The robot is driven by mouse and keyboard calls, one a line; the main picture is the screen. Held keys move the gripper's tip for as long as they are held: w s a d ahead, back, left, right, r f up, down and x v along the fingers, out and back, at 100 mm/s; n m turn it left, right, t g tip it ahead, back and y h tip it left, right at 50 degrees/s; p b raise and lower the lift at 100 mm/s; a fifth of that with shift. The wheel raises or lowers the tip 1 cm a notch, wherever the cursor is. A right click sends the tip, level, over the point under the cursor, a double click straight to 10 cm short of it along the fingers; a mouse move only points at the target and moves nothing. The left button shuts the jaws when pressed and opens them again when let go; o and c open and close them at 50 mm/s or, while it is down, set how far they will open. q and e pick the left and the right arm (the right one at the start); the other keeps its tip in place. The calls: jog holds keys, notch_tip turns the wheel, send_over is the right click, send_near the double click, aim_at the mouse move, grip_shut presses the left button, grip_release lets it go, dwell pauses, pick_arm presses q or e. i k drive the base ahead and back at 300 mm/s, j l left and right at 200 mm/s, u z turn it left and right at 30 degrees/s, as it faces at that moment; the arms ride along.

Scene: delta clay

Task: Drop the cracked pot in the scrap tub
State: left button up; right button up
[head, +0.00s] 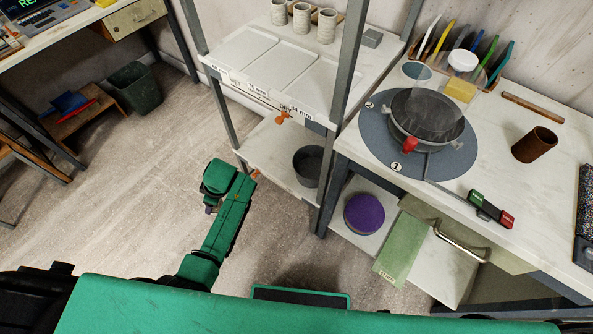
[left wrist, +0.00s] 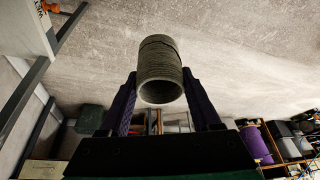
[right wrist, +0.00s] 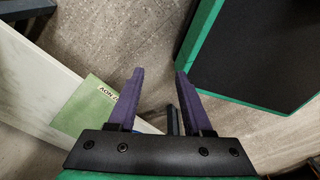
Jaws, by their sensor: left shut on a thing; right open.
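In the left wrist view my left gripper (left wrist: 160,95) is shut on a grey ribbed cylindrical pot (left wrist: 160,68), with its open mouth facing the camera. In the head view my left gripper (head: 209,207) is over open floor left of the shelf unit; the pot is hidden there. A dark grey round tub (head: 308,165) stands on the lower shelf, and a green bin (head: 135,88) stands on the floor further left; I see no scrap label on either. My right gripper (right wrist: 158,75) is open and empty.
Several pale ribbed pots (head: 301,18) stand on the shelf unit's top (head: 270,75). A workbench (head: 480,155) at right holds a wheel (head: 380,140), a brown pot (head: 534,145) and tools. Shelf posts stand near the tub. The floor at left centre is clear.

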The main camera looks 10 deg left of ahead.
aim_at(309, 169)
jog(key=k+z, duration=0.15)
jog(key=z, duration=0.25)
jog(key=k+z, duration=0.1)
jog(key=z, duration=0.3)
jog(key=k+l+z, duration=0.15)
jog(key=z, duration=0.25)
jog(key=k+l+z, duration=0.1)
jog(key=z, duration=0.3)
jog(key=j+z, duration=0.25)
jog(key=j, duration=0.2)
jog(key=k+j+z, duration=0.25)
jog(key=j, duration=0.15)
jog(key=j+z, duration=0.25)
jog(key=j, duration=0.15)
jog(key=k+j+z, duration=0.5)
jog(key=j, duration=0.2)
jog(key=k+j, duration=0.15)
jog(key=j, duration=0.2)
jog(key=k+j, duration=0.15)
jog(key=j, duration=0.15)
jog(key=k+j, duration=0.2)
jog(key=j, duration=0.15)
jog(key=i, duration=0.5)
